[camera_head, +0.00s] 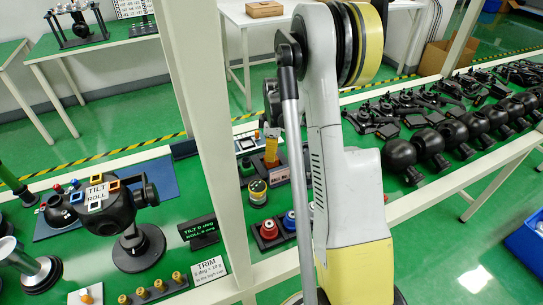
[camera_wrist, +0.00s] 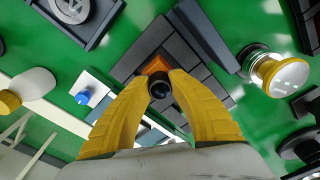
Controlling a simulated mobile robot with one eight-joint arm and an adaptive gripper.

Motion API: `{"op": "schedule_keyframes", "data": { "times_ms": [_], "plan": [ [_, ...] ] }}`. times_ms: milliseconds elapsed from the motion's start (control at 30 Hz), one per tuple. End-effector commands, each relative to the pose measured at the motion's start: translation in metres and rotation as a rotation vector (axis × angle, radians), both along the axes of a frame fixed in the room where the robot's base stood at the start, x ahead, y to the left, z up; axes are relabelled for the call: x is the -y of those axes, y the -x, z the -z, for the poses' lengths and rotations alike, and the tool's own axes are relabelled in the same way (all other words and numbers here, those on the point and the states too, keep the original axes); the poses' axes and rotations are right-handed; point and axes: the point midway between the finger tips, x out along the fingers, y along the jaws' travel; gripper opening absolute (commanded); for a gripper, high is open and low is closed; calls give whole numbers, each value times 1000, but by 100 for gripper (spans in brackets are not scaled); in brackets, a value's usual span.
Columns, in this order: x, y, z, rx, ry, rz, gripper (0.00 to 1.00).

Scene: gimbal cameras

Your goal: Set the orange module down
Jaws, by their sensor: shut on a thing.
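The orange module (camera_wrist: 155,66) sits between the tips of my yellow gripper (camera_wrist: 160,84) in the wrist view. Its orange body shows past a round black lens-like part, and the fingers hide its sides. My gripper is shut on it. Behind it lies a dark grey tray with square compartments (camera_wrist: 190,62). In the head view the orange module (camera_head: 271,151) shows upright over the dark tray, beside my arm. I cannot tell whether it touches the tray floor.
A black gimbal head with a TILT/ROLL label (camera_head: 112,205) stands at left on the green bench. A yellow-banded knob (camera_head: 257,191) and red and blue buttons (camera_head: 268,230) are near the tray. A white post (camera_head: 205,130) rises left of my arm.

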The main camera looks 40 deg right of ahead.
Motion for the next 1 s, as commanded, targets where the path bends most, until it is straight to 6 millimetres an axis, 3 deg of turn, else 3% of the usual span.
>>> {"op": "schedule_keyframes", "data": {
  "times_ms": [267,300,367,733,1000],
  "plan": [
    [0,0,2,0,0,0,0],
    [0,0,3,0,0,0,25],
    [0,0,2,0,0,0,41],
    [0,0,-5,0,0,0,41],
    [2,2,-53,0,0,0,41]
  ]
}}
